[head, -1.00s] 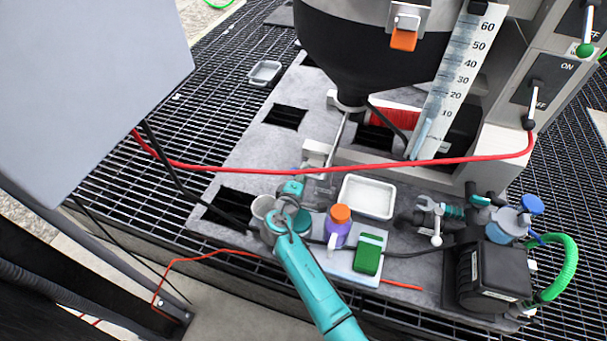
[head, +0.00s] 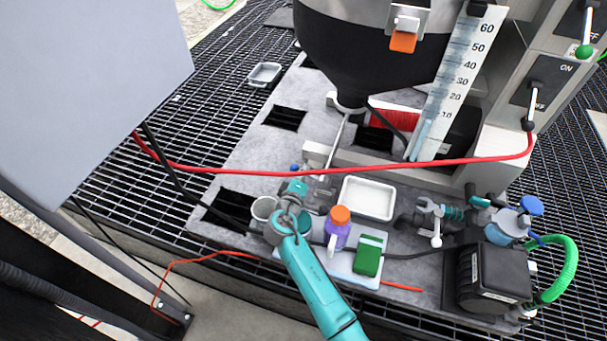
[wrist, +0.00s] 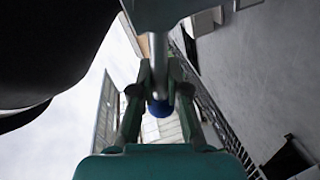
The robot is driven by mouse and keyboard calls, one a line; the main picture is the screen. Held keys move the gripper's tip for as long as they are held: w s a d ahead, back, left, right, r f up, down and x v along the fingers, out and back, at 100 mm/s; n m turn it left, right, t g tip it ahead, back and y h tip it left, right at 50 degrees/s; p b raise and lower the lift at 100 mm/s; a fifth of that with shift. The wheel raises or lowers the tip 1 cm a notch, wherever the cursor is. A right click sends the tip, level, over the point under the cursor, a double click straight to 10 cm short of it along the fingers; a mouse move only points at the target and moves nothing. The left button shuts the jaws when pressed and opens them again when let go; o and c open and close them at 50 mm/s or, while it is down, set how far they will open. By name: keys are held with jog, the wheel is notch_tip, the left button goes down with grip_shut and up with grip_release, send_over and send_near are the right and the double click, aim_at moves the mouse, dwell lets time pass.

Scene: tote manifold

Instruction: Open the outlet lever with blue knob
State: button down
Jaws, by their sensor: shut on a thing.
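The outlet lever is a grey metal rod (wrist: 157,55) ending in a round blue knob (wrist: 160,107). In the wrist view the knob sits between the two fingers of my gripper (wrist: 160,85), which is shut on it. In the head view a small blue spot of the knob (head: 295,168) shows just beyond my gripper (head: 297,186), beside the outlet fitting (head: 318,155) under the black hopper (head: 360,60). My gripper and wrist hide most of the lever there.
A red cable (head: 400,166) stretches across above the platform. Close to my arm stand a beige cup (head: 263,207), a purple bottle with an orange cap (head: 339,228) and a green box (head: 368,258). A white tray (head: 368,197) lies right of the outlet.

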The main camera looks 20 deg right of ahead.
jog(key=c, duration=1.2)
grip_release()
jog(key=shift+o, duration=0.2)
notch_tip(320, 180, up, 10)
